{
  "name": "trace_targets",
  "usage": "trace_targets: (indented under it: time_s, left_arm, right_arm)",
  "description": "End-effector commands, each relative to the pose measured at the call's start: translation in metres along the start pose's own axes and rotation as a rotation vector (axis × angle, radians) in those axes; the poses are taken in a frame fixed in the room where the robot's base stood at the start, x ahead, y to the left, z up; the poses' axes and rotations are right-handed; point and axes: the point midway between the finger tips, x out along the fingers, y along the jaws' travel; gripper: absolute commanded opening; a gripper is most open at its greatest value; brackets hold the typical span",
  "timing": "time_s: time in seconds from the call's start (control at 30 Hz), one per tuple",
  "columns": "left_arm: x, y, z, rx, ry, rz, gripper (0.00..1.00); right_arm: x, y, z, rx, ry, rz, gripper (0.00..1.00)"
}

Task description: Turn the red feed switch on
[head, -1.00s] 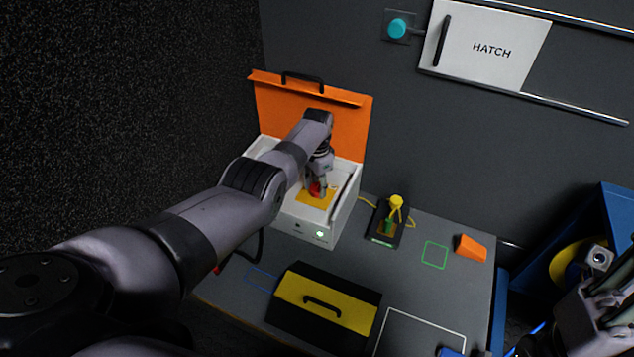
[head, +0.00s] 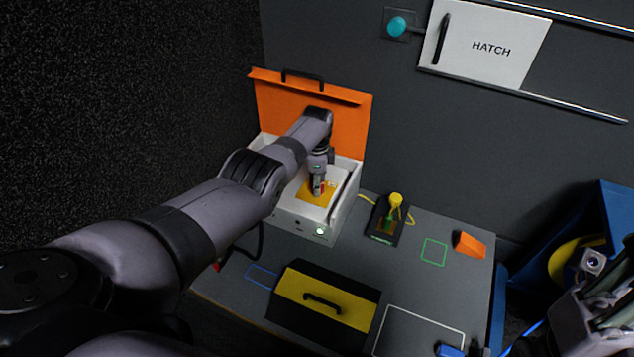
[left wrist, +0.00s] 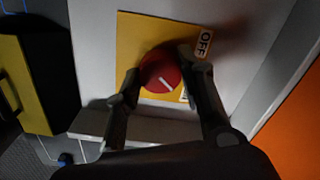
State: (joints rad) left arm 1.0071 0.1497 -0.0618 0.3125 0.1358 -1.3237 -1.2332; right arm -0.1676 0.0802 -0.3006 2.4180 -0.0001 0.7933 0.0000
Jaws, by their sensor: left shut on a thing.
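The red feed switch (left wrist: 163,76) is a round red knob with a white pointer line, on a yellow plate (left wrist: 128,35) inside the open white box (head: 282,222). My left gripper (left wrist: 160,72) is around the knob, a finger on each side, shut on it. An OFF label (left wrist: 205,43) shows beside the plate's edge; a second label is mostly hidden behind a finger. In the head view the gripper covers most of the knob. My right gripper (head: 598,305) is partly in view at the lower right, away from the box.
The box's orange lid (head: 345,125) stands open behind my left arm. A black and yellow case (head: 345,310), a yellow-knobbed lever (head: 396,201) and an orange wedge (head: 470,245) are on the table. The HATCH panel (head: 470,50) is on the wall.

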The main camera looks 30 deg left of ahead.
Motion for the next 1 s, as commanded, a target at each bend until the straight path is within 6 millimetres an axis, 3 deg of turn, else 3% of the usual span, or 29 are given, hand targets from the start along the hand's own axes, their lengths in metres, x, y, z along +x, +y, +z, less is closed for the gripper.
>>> trace_targets:
  time_s: [0.43, 0.47, 0.73, 1.0]
  left_arm:
    - [-0.0007, -0.0005, -0.0012, 0.011, 0.002, -0.002, 0.08]
    - [-0.0006, -0.0005, -0.0012, 0.011, 0.002, -0.002, 0.37]
    - [-0.0004, -0.0002, -0.0007, 0.01, 0.001, -0.001, 0.55]
    - [-0.0001, -0.0001, -0.0003, 0.01, 0.001, 0.0, 0.56]
  right_arm:
    - [0.0003, -0.0003, 0.0003, 0.0, 0.0, -0.004, 0.3]
    - [0.0005, -0.0003, 0.0002, 0.0, 0.001, -0.005, 0.3]
    - [0.0027, -0.0004, -0.0006, -0.001, 0.01, -0.007, 0.3]
    - [0.0019, -0.0001, -0.0003, -0.002, 0.006, -0.006, 0.3]
